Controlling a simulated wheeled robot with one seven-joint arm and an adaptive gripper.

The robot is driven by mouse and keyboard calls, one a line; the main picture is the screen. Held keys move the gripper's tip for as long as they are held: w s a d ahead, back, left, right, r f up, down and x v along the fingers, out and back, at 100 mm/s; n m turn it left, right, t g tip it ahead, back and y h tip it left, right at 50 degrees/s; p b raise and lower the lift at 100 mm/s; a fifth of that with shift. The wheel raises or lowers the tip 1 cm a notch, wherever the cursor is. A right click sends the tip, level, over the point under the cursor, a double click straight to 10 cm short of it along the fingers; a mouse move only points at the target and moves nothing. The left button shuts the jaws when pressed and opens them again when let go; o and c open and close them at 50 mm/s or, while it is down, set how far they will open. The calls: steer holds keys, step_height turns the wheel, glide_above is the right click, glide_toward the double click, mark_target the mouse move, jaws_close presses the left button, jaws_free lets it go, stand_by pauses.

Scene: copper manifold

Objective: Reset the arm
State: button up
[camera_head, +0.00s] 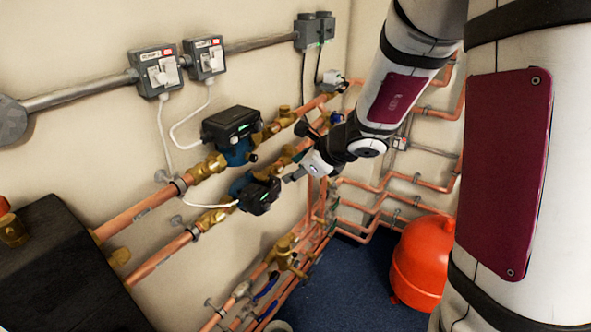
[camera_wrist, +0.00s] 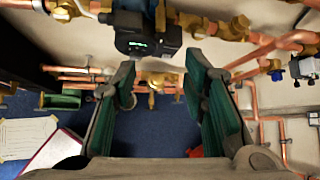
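My gripper (camera_wrist: 160,85) fills the lower part of the wrist view, with its two green-padded fingers spread apart and nothing between them. In the head view my gripper (camera_head: 297,177) is small and partly hidden by my wrist; its tip is close to the lower black-and-blue pump (camera_head: 258,194). In the wrist view a dark pump head (camera_wrist: 147,40) with a small green display is just beyond the fingertips. I cannot tell whether the fingers touch it.
Copper pipes (camera_head: 150,205) run along the wall, with another pump (camera_head: 232,130) above. Two switch boxes (camera_head: 157,70) are higher up. A red tank (camera_head: 421,262) stands on the blue floor (camera_head: 345,290). A dark box (camera_head: 55,270) is at lower left. Papers (camera_wrist: 28,138) lie at left.

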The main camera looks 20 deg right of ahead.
steer(key=s+a+r+n+g+y, duration=0.2)
steer(key=s+a+r+n, duration=0.85)
steer(key=s+n, duration=0.35)
steer(key=s+d+r+n+h, duration=0.1)
steer(key=s+d+n+h, duration=0.1)
steer(key=s+d+n, duration=0.2)
steer(key=s+d+r+n+g+h, duration=0.1)
steer(key=s+d+r+n+h, duration=0.1)
steer(key=s+n, duration=0.7)
steer(key=shift+s+d+r+n+h, duration=0.15)
steer(key=shift+s+d+n+h, duration=0.15)
steer(key=shift+s+d+h, duration=0.6)
steer(key=shift+w, duration=0.1)
